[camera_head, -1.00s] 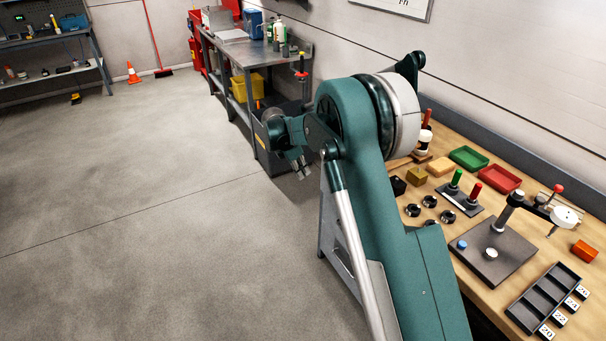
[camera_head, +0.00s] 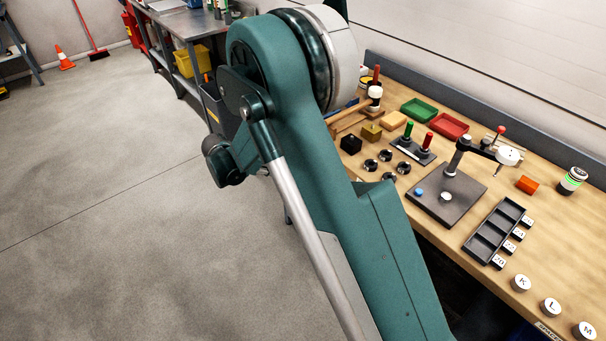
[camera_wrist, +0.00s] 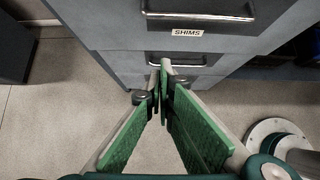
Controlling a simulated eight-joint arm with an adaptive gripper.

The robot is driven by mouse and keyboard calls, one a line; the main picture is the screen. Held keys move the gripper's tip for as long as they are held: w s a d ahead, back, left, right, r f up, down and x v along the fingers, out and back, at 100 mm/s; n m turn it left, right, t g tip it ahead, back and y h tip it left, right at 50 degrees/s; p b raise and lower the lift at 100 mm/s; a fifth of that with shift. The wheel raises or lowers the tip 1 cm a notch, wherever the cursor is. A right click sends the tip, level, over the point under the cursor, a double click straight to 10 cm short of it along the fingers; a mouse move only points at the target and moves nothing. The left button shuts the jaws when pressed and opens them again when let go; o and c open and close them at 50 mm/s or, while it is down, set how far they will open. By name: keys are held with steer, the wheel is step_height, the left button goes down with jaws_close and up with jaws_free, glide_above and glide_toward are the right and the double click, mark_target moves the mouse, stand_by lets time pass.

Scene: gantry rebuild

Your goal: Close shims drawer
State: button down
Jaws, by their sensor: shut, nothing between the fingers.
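The grey shims drawer (camera_wrist: 120,28) is at the top of the wrist view. It has a white SHIMS label (camera_wrist: 187,32) and a metal bar handle (camera_wrist: 198,15) above the label. I cannot tell how far it stands out. My gripper (camera_wrist: 164,64) is shut and empty, with its green-padded fingers meeting in front of the cabinet. Its tips overlap the lower drawer's handle (camera_wrist: 192,61) in the picture, below the label; contact cannot be told. In the head view my arm hides the gripper and the drawer fronts.
The wooden workbench (camera_head: 470,285) carries trays, a press stand (camera_head: 436,200) and several small parts. Open floor (camera_head: 90,260) lies left of my arm. A metal side table (camera_head: 190,22) with a yellow bin (camera_head: 194,62) stands behind. A dark box (camera_wrist: 18,50) is left in the wrist view.

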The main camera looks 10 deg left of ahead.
steer(key=shift+t+h, duration=0.3)
steer(key=shift+t, duration=0.1)
steer(key=s+d, duration=0.2)
steer(key=s, duration=0.1)
steer(key=shift+s+d+r, duration=0.1)
steer(key=shift+d, duration=0.15)
steer(key=w+d+r+b+x, duration=0.1)
steer(key=r+b+x, duration=0.1)
steer(key=x, duration=1.1)
steer(key=shift+b, duration=0.55)
steer(key=shift+w+d, duration=0.15)
steer(key=shift+w, duration=0.05)
steer(key=shift+w+d+r, duration=0.1)
steer(key=shift+w+d, duration=0.95)
steer(key=shift+d, duration=0.1)
